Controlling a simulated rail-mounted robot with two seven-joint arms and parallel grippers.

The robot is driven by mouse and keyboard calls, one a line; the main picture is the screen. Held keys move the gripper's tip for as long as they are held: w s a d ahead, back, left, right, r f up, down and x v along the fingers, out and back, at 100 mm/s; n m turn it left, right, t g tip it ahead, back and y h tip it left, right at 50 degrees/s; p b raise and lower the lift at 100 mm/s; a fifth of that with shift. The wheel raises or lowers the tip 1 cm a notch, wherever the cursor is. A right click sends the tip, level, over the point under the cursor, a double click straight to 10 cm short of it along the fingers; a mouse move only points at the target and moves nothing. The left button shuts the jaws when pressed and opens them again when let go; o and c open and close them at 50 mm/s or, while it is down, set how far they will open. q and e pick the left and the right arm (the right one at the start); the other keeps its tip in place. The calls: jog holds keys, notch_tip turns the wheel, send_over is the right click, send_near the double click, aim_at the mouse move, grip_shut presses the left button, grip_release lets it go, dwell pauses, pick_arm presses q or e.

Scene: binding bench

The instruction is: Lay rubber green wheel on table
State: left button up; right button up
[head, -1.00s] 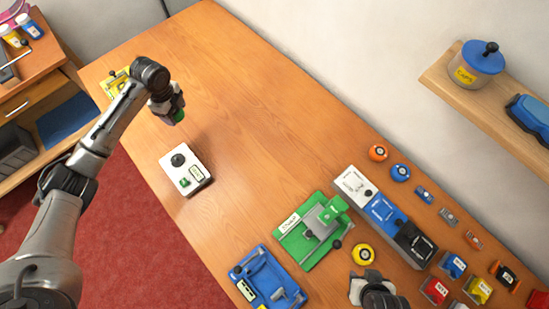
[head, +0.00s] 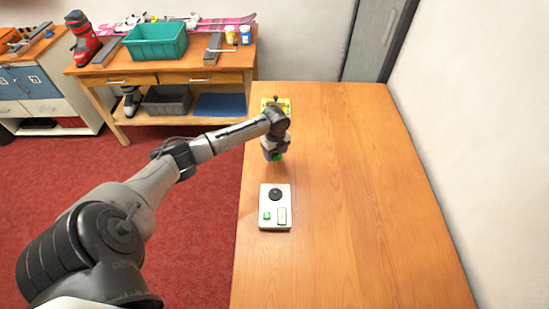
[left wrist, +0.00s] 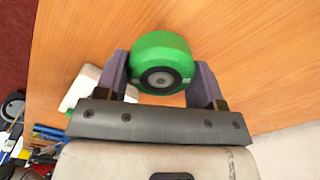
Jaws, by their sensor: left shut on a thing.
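The green wheel (left wrist: 160,62) is held between the two fingers of my left gripper (left wrist: 162,82) in the left wrist view. Its round hub with a dark centre faces the camera. In the head view the left gripper (head: 274,154) hangs over the left part of the wooden table (head: 350,200), and a bit of the green wheel (head: 277,157) shows at its tip. The wheel appears to be above the tabletop; I cannot tell the exact gap. My right gripper is not in view.
A white box with a black knob (head: 275,208) stands on the table just in front of the left gripper. A yellow item (head: 283,105) sits at the table's far end, partly behind the arm. The table's middle and right are clear. A wall (head: 470,120) borders the right side.

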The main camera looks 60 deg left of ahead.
aim_at(274, 163)
pick_arm(q)
jog(key=shift+a+f, duration=0.2)
jog(key=shift+a, duration=0.05)
jog(key=shift+s+f, duration=0.1)
jog(key=shift+f, duration=1.85)
jog(key=shift+f, duration=0.1)
jog(key=o, duration=1)
notch_tip(274, 163, up, 12)
jog(key=shift+f, duration=0.15)
jog(key=shift+r, duration=0.3)
jog(key=shift+d, duration=0.1)
